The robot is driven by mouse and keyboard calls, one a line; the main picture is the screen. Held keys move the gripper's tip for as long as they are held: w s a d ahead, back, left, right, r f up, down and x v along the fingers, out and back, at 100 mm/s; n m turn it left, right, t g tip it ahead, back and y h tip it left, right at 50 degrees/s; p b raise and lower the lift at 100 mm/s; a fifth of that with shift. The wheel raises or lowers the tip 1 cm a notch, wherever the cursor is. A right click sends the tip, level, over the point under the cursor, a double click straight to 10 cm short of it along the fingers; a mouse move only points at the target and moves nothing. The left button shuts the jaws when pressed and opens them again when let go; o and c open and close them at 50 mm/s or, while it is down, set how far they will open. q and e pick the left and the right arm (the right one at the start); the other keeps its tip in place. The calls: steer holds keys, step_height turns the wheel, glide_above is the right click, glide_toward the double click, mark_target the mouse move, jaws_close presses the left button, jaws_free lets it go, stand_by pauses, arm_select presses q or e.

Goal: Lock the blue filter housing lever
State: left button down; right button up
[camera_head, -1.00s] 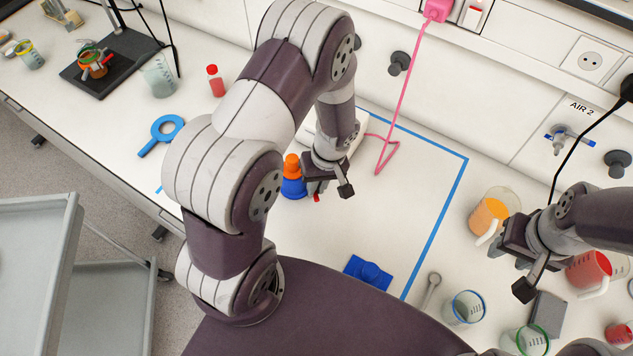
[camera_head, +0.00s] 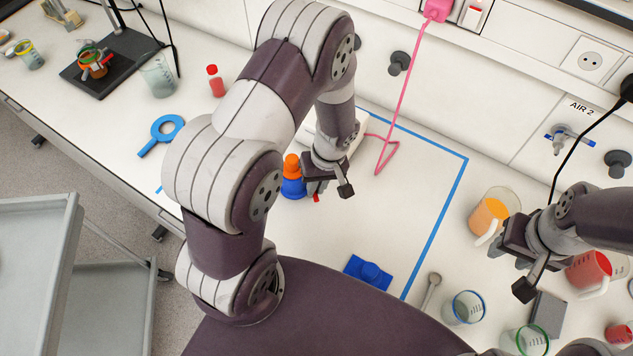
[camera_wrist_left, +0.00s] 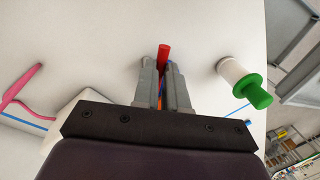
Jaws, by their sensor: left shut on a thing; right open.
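The blue filter housing (camera_head: 293,188) stands upright on the bench with an orange top (camera_head: 292,165). My left gripper (camera_head: 313,190) is right beside it, low over the bench. A small red tip, apparently the lever (camera_head: 316,198), shows at the gripper. In the left wrist view the fingers (camera_wrist_left: 165,85) are closed together, and the red lever end (camera_wrist_left: 164,52) sticks out between them. A sliver of blue and orange shows between the fingers; the rest is hidden by them. My right gripper (camera_head: 505,248) is open and apart from the housing, near the orange-filled beaker.
A white and green housing (camera_wrist_left: 245,82) stands near the left gripper in the wrist view. The beaker of orange juice (camera_head: 490,212) is at right. The bench inside the outline is mostly clear.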

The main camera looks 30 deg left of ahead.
arm_select(q)
steer(key=shift+w, duration=0.15)
stand_by(0.3)
steer(key=shift+w+d+n+g+h+b, duration=0.2)
steer(key=shift+w+n+b, duration=0.3)
steer(key=shift+n, duration=1.15)
steer(key=shift+w+d+n+g+h+b, duration=0.15)
steer(key=shift+w+n+h+b, duration=0.35)
steer(key=shift+n, duration=1.1)
steer(key=shift+w+d+n+g+h+b, duration=0.1)
steer(key=shift+w+d+n+b, duration=0.4)
steer(key=shift+n, duration=1.15)
steer(key=shift+w+a+r, duration=0.1)
steer(key=shift+w+a, duration=0.1)
steer(key=shift+a, duration=0.1)
steer(key=c, duration=1.2)
jaws_free()
steer(key=shift+o, duration=0.2)
steer(key=shift+a, duration=0.1)
